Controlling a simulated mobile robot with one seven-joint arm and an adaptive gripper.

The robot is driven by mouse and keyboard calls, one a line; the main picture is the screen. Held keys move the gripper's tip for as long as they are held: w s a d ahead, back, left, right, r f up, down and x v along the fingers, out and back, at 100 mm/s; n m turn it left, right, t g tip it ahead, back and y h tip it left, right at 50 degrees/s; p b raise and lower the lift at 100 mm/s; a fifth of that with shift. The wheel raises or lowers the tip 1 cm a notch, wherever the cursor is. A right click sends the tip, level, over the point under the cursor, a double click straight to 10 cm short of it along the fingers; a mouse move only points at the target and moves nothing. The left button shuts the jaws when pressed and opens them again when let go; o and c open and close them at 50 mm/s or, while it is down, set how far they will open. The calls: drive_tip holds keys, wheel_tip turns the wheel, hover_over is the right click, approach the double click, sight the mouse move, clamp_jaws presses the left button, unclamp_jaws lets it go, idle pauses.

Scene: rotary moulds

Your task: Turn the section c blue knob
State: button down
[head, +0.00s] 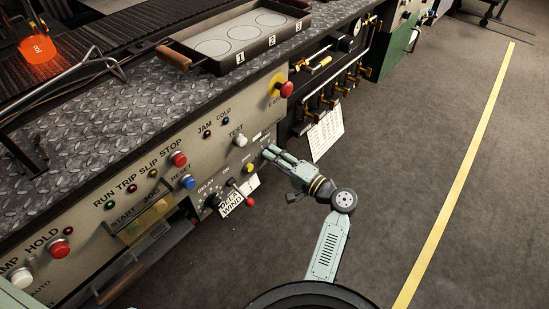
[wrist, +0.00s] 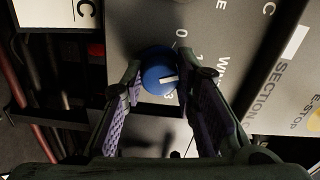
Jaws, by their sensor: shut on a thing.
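The blue knob (wrist: 158,70) sits on the beige panel, with a white pointer line on its face and the numbers 0 and 1 beside it. The words SECTION C are printed on the panel to its right in the wrist view. My gripper (wrist: 164,80) is closed around the knob, one finger on each side. In the head view my gripper (head: 270,154) reaches the right end of the panel front, and it hides the knob there.
A hanging tag (head: 233,205) is below left. A pipe rack with brass valves stands to the right. The floor to the right is clear.

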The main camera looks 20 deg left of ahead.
drive_tip(key=c, duration=1.3)
unclamp_jaws()
drive_tip(key=v, duration=1.2)
